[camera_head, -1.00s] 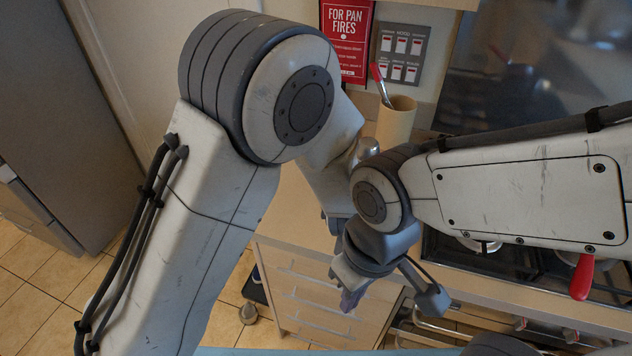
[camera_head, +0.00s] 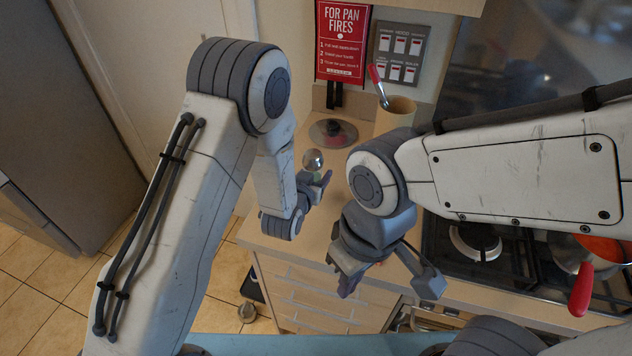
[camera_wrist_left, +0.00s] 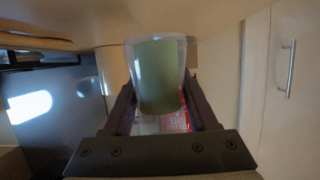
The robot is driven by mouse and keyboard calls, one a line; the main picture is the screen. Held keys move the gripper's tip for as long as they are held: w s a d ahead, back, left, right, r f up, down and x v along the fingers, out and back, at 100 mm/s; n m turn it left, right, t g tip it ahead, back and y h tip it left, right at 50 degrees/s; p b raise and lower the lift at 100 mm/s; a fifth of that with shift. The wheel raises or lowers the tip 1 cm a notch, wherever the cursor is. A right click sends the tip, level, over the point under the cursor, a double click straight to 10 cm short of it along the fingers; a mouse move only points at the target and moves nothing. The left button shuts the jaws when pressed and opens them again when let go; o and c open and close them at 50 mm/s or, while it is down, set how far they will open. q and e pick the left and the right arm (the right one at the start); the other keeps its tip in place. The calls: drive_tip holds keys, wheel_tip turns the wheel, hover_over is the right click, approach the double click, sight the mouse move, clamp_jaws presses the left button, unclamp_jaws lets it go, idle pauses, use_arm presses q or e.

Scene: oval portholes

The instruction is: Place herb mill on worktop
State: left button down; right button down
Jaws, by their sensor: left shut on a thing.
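The herb mill (camera_head: 313,161) has a shiny silver dome top above a greenish body. My left gripper (camera_head: 314,188) is shut on it and holds it upright over the left end of the beige worktop (camera_head: 345,205). I cannot tell the gap beneath the mill. In the left wrist view the clear, green-filled mill (camera_wrist_left: 158,76) sits between the two dark fingers. My right gripper (camera_head: 388,283) is open and empty in front of the worktop's front edge.
A glass lid (camera_head: 333,133) lies at the back of the worktop. A tan crock (camera_head: 396,113) with a red-handled utensil stands beside it. The hob (camera_head: 475,245) and an orange-red pan (camera_head: 603,249) are at right. Bare worktop lies around the mill.

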use_arm(q)
drive_tip(key=shift+f+p, duration=0.45)
drive_tip(key=shift+f, duration=1.55)
